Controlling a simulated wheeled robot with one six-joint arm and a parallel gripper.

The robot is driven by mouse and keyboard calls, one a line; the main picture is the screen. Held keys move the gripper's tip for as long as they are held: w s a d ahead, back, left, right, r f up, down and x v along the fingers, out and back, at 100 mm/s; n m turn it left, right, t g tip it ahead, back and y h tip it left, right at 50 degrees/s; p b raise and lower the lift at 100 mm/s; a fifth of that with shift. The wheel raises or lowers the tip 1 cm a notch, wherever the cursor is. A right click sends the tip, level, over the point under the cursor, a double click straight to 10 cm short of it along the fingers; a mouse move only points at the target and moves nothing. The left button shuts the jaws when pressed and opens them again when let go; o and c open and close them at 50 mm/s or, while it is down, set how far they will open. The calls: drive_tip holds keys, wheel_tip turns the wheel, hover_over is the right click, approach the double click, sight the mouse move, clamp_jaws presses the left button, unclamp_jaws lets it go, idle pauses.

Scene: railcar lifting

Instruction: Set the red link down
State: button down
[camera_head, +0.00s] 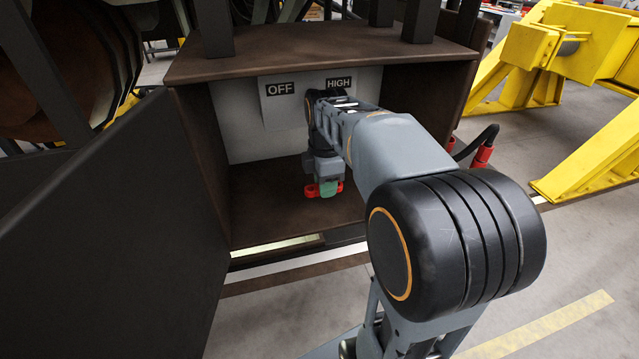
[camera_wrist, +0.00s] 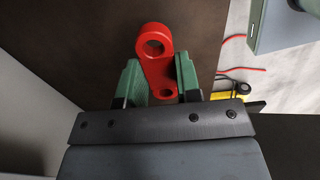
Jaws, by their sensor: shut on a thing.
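The red link (camera_wrist: 157,66) is a flat bar with a round eye at its far end and a smaller hole near my gripper. My gripper (camera_wrist: 159,82) has green fingers, one on each side of the link, shut on it. In the head view the red link (camera_head: 311,191) shows at the tip of my gripper (camera_head: 326,188), inside the open brown cabinet, close over its floor (camera_head: 262,205). I cannot tell whether the link touches the floor.
The cabinet's back panel carries OFF (camera_head: 280,89) and HIGH (camera_head: 340,83) labels. Its open door (camera_head: 110,225) stands at the left, and a side wall (camera_head: 425,100) is at the right. A black cable with red connectors (camera_head: 483,152) and yellow stands (camera_head: 590,160) are outside, right.

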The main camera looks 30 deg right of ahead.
drive_tip(key=shift+w+d+r, duration=0.1)
drive_tip(key=shift+w, duration=0.4)
drive_tip(key=f+b, duration=0.2)
drive_tip(key=f, duration=0.1)
drive_tip(key=shift+w, duration=0.3)
drive_tip(key=shift+s+f+b, duration=0.1)
drive_tip(key=shift+f+b, duration=0.25)
drive_tip(key=shift+b, duration=0.2)
drive_tip(key=shift+f, duration=0.1)
drive_tip(key=c, duration=0.8)
unclamp_jaws()
drive_tip(key=shift+r, duration=3.9)
